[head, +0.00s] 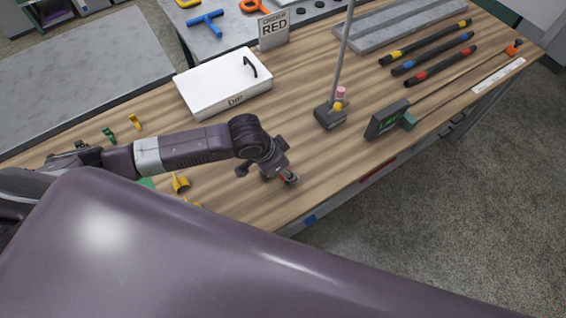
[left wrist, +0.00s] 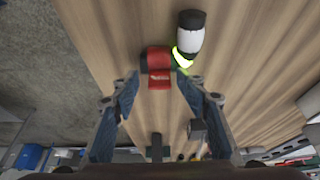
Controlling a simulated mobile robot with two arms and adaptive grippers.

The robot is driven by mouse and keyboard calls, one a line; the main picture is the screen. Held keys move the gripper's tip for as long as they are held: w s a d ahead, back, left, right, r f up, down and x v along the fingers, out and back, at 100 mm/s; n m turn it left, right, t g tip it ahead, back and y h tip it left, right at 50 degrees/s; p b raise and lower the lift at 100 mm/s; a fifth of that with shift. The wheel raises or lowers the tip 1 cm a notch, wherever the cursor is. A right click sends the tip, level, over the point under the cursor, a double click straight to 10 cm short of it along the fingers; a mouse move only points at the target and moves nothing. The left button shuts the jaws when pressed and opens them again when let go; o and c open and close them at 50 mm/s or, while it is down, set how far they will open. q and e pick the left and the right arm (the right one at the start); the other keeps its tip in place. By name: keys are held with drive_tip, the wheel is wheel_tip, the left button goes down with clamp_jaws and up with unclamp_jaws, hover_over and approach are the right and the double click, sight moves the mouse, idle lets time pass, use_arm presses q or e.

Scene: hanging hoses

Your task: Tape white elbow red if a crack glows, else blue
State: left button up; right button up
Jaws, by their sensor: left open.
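In the left wrist view a white piece with a black end (left wrist: 190,36), likely the white elbow, lies beyond my fingertips. A bright yellow-green glow (left wrist: 182,58) shows at its lower end. A red piece (left wrist: 157,66) lies beside it, just beyond the gap between my fingers; I cannot tell if it is tape. My left gripper (left wrist: 158,80) is open, with nothing visibly held. In the head view my left gripper (head: 285,175) hangs low over the front of the wooden table, with a bit of red at its tip. The white piece is hidden there. My right gripper is not in view.
A white case (head: 225,85) marked DIP and a RED sign (head: 274,29) stand behind. A pole stand (head: 330,115) and a green-lit display (head: 388,119) are to the right. Rods with yellow, blue and red bands (head: 433,55) lie farther right. Small yellow and green pieces lie left.

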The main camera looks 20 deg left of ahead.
use_arm(q)
drive_tip(key=v, duration=1.1)
drive_tip(key=shift+r, duration=0.3)
drive_tip(key=shift+s+a, duration=0.1)
